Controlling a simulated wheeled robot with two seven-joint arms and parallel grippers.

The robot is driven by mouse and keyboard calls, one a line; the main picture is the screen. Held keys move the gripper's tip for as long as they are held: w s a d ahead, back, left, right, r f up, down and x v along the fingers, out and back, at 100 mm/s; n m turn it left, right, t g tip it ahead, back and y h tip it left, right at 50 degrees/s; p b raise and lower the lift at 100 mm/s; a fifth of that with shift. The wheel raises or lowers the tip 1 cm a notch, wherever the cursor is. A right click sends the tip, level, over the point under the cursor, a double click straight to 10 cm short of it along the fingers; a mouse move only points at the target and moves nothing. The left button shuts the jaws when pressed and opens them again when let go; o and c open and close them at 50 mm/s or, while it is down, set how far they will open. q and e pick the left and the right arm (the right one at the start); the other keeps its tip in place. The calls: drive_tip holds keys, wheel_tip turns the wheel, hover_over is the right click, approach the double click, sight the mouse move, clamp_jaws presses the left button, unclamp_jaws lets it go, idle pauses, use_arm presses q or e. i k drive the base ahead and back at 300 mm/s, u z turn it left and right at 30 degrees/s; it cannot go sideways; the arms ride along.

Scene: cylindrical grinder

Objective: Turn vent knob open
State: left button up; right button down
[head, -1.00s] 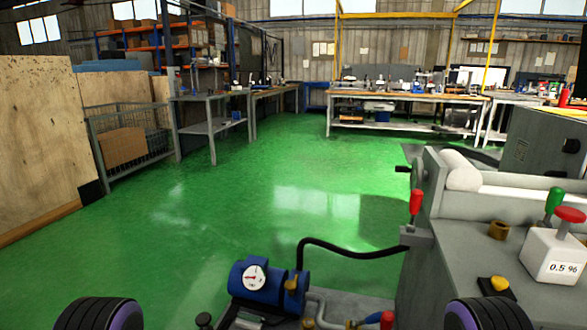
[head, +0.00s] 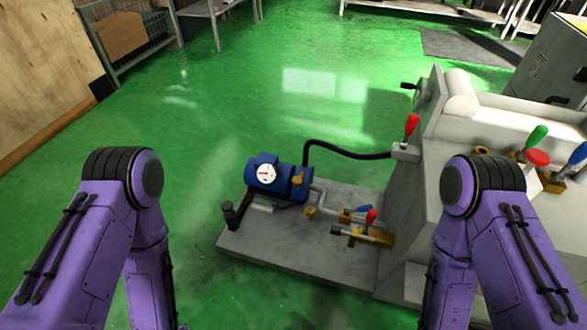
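A blue pump (head: 266,174) with a round white gauge (head: 266,173) sits on a grey base plate (head: 270,254) on the floor. A brass fitting (head: 298,180) is at the pump's right end. A small brass piece (head: 310,212) stands beside the grey pipe. A brass valve block (head: 376,238) carries a red handle (head: 371,217) and a dark knob (head: 335,230) on its left. I cannot tell which of these is the vent knob. My purple arms come in at both sides; both grippers are out of view, and neither arm visibly touches these parts.
The grey grinder (head: 430,200) stands at the right, with a red-handled lever (head: 411,125) and more coloured handles on top. A black hose (head: 345,151) links pump and grinder. A wire cage (head: 140,45) stands at far left. Green floor is clear between.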

sight(296, 181)
drive_tip(key=u, duration=1.25)
drive_tip(key=i, duration=1.1)
drive_tip(key=z, duration=2.8)
